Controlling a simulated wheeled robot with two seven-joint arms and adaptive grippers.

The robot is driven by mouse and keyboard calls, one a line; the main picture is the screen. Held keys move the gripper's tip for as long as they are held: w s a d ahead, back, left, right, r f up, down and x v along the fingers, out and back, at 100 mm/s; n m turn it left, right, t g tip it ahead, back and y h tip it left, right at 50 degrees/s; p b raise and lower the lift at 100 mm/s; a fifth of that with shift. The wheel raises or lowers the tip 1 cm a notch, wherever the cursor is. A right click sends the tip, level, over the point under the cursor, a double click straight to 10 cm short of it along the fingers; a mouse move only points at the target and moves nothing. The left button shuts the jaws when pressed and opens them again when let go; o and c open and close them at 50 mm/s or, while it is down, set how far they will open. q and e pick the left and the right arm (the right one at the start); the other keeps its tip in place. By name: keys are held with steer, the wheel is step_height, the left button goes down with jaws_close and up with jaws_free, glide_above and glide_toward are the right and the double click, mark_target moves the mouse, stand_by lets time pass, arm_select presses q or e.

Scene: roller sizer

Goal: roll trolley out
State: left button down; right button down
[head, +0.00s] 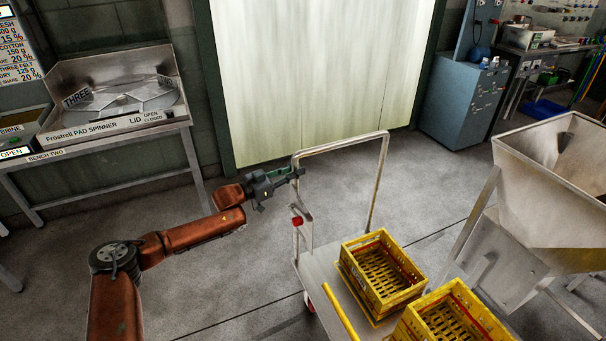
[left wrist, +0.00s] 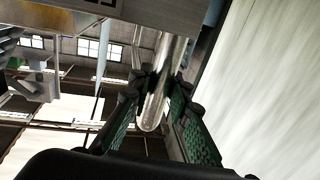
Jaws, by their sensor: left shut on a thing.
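The trolley (head: 322,271) is a grey flat platform with an upright tubular push handle (head: 385,170) at its far end. It carries two yellow crates, one (head: 381,275) nearer the handle and one (head: 454,318) cut by the bottom edge. My left gripper (head: 297,174) is at the left post of the handle, near its top. In the left wrist view the green-padded fingers (left wrist: 171,118) are on either side of the metal handle tube (left wrist: 158,95), shut on it. A red part (head: 297,221) sits on the left post. My right gripper is not in view.
A pad spinner (head: 125,100) stands on a bench at the left. A pale door (head: 310,80) is behind the trolley. A metal hopper (head: 545,200) stands close at the right, and a blue-grey cabinet (head: 460,105) behind. The floor left of the trolley is clear.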

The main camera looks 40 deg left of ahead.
arm_select(q)
steer(key=shift+a, duration=0.3)
steer(key=c, duration=2.2)
jaws_free()
steer(key=shift+s, duration=0.1)
steer(key=shift+c, duration=0.2)
steer(key=o, duration=0.3)
steer(key=shift+s+a, duration=0.15)
steer(key=shift+o, duration=0.9)
steer(key=shift+w+d, duration=0.2)
steer(key=shift+d, duration=0.15)
steer(key=v, duration=1.2)
